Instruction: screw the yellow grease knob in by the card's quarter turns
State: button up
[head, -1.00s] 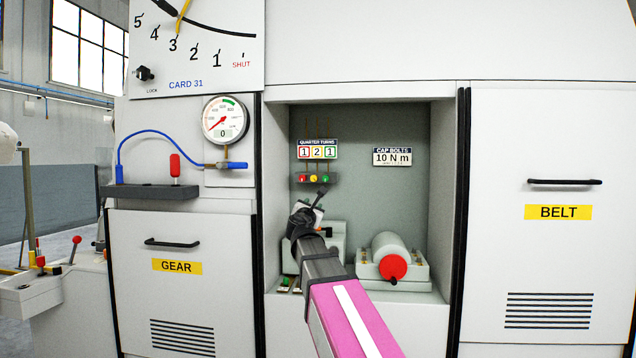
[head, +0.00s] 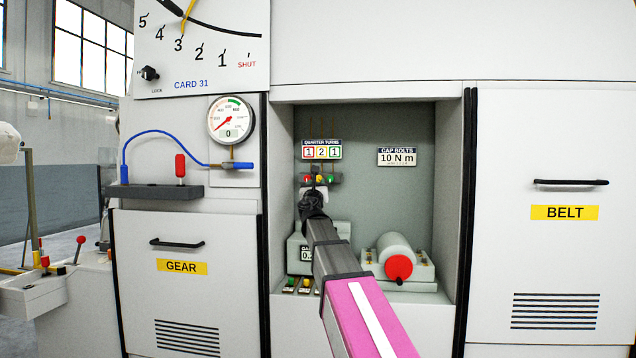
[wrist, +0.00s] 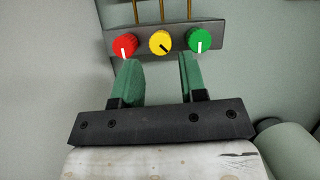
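The yellow grease knob (wrist: 160,42) sits in the middle of a dark bar (wrist: 210,27), between a red knob (wrist: 122,45) and a green knob (wrist: 200,40). Its dark pointer slants down to the right. My gripper (wrist: 158,58) is open, with green-padded fingers on either side of the yellow knob's line. The fingertips appear just short of the knob, without clear contact. In the head view my gripper (head: 315,192) is close to the bar and partly covers it. The quarter-turns card (head: 321,150) above reads 1, 2, 1, with the 2 in the yellow frame.
The bar is inside a grey recess, near its left wall (head: 283,190). A cap-bolts card (head: 397,157) hangs on the back wall.

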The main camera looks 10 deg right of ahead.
aim_at(318, 179)
jog(key=x, duration=0.4)
jog(key=c, duration=0.7)
jog(key=shift+o, duration=0.2)
jog(key=m+h, duration=0.1)
jog(key=m, duration=0.2)
jog(key=m+g+h, duration=0.1)
jog(key=m+h, duration=0.1)
jog(key=m, duration=0.2)
jog(key=shift+a+g+h, duration=0.1)
jog(key=shift+g+h, duration=0.2)
jog(key=o, duration=0.7)
jog(key=shift+c, duration=0.2)
jog(key=shift+s, duration=0.1)
jog(key=v, duration=1)
jog(key=shift+s+a, duration=0.15)
jog(key=shift+s, duration=0.1)
